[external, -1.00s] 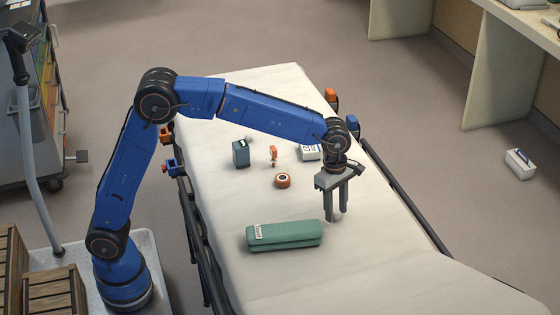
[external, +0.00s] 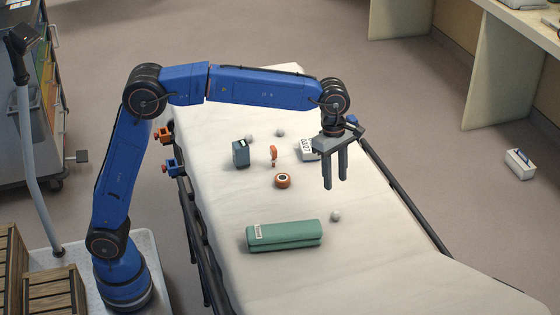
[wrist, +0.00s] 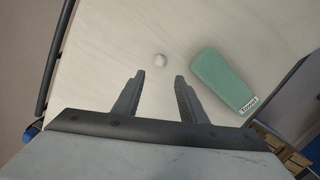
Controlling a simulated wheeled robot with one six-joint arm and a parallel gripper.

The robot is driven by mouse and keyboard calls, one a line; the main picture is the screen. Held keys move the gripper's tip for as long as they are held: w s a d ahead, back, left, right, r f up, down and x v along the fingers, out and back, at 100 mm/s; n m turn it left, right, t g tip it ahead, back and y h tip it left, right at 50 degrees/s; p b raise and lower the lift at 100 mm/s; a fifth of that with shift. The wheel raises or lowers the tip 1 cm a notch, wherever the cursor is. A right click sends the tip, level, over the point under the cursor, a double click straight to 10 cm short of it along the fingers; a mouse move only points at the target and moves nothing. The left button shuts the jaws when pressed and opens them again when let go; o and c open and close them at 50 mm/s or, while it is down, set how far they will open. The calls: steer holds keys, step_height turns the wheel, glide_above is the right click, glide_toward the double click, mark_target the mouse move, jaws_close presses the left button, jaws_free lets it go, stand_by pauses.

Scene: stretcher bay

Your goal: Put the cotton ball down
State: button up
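A small white cotton ball (external: 335,216) lies on the stretcher's pale sheet, just right of the green rolled towel. It also shows in the wrist view (wrist: 160,60), beyond the fingertips and apart from them. My gripper (external: 336,186) is open and empty, raised above the sheet with its fingers pointing down. In the wrist view, my gripper (wrist: 158,76) shows a clear gap between its two fingers. Two other small white balls lie farther up the sheet, one (external: 280,132) near the middle and one (external: 249,138) behind the dark blue box.
The green towel (external: 284,235) lies across the stretcher (external: 390,270). A dark blue box (external: 240,153), an orange figure-shaped item (external: 273,155), an orange-brown roll (external: 282,181) and a white device (external: 308,150) stand farther up. Dark rails edge both sides. The near sheet is clear.

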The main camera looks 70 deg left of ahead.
steer(key=s+a+r+m+t, duration=0.1)
steer(key=s+a+m, duration=0.2)
steer(key=s+a, duration=0.35)
steer(key=s+a+r+m, duration=0.2)
steer(key=s+a+m, duration=0.15)
steer(key=s, duration=0.55)
steer(key=s+a+r+m+t, duration=0.1)
steer(key=s+a+m, duration=0.3)
steer(key=s, duration=0.3)
steer(key=s+a+f+m, duration=0.2)
steer(key=s+f+m, duration=0.2)
steer(key=s, duration=0.4)
steer(key=s+a+f+m+t, duration=0.1)
steer(key=s+a+f+m, duration=0.2)
steer(key=s, duration=0.5)
steer(key=s+a+f+m+t+y, duration=0.1)
steer(key=s+a+f+m, duration=0.2)
steer(key=s+f+m, duration=0.2)
steer(key=s, duration=0.3)
steer(key=shift+s, duration=0.4)
steer(key=shift+o, duration=0.9)
